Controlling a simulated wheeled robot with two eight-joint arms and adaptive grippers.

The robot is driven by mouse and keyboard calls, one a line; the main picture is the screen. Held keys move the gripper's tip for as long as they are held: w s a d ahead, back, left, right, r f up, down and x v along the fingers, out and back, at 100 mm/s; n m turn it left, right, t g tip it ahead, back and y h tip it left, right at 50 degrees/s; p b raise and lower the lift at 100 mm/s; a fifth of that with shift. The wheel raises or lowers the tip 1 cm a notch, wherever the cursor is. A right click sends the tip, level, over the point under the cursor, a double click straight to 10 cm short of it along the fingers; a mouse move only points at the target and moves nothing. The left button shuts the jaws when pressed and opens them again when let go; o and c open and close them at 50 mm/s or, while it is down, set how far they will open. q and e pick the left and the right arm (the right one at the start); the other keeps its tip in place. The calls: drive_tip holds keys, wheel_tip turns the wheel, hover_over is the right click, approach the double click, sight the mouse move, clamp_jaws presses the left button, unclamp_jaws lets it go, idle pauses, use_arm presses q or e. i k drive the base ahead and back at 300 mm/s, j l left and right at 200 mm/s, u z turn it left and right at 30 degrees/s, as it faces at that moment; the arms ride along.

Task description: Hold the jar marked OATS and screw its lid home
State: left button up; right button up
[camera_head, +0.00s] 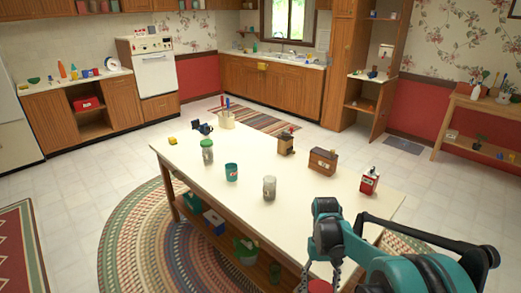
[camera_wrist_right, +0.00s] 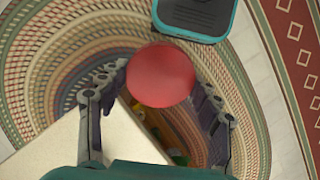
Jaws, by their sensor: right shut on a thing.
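My right gripper (camera_head: 320,274) is at the near edge of the table, low in the head view, with its fingers pointing down. In the right wrist view the gripper (camera_wrist_right: 161,84) has its fingers on either side of a round red lid (camera_wrist_right: 161,76) and is shut on it. A bit of the red lid (camera_head: 320,286) shows at the bottom of the head view. A clear glass jar (camera_head: 269,188) stands upright on the table, apart from the gripper. A second glass jar (camera_head: 207,152) with a green top stands farther back left. I cannot read OATS on either. My left gripper is not in view.
The cream table (camera_head: 310,213) also bears a teal cup (camera_head: 231,172), a brown box (camera_head: 322,161), a grinder (camera_head: 286,143), a red-and-white container (camera_head: 369,180) and a utensil holder (camera_head: 226,119). The table's near middle is clear. A shelf below holds containers.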

sight(269, 181)
drive_tip(key=i+j+u, duration=0.6)
drive_tip(key=i+u, duration=0.2)
drive_tip(key=u, duration=0.15)
drive_tip(key=i+j+u, duration=0.2)
drive_tip(key=i, duration=0.5)
drive_tip(key=i+z, duration=0.15)
drive_tip(key=z, duration=0.25)
drive_tip(key=i+z, duration=0.2)
drive_tip(key=z, duration=0.2)
drive_tip(key=i+z, duration=0.15)
drive_tip(key=z, duration=0.25)
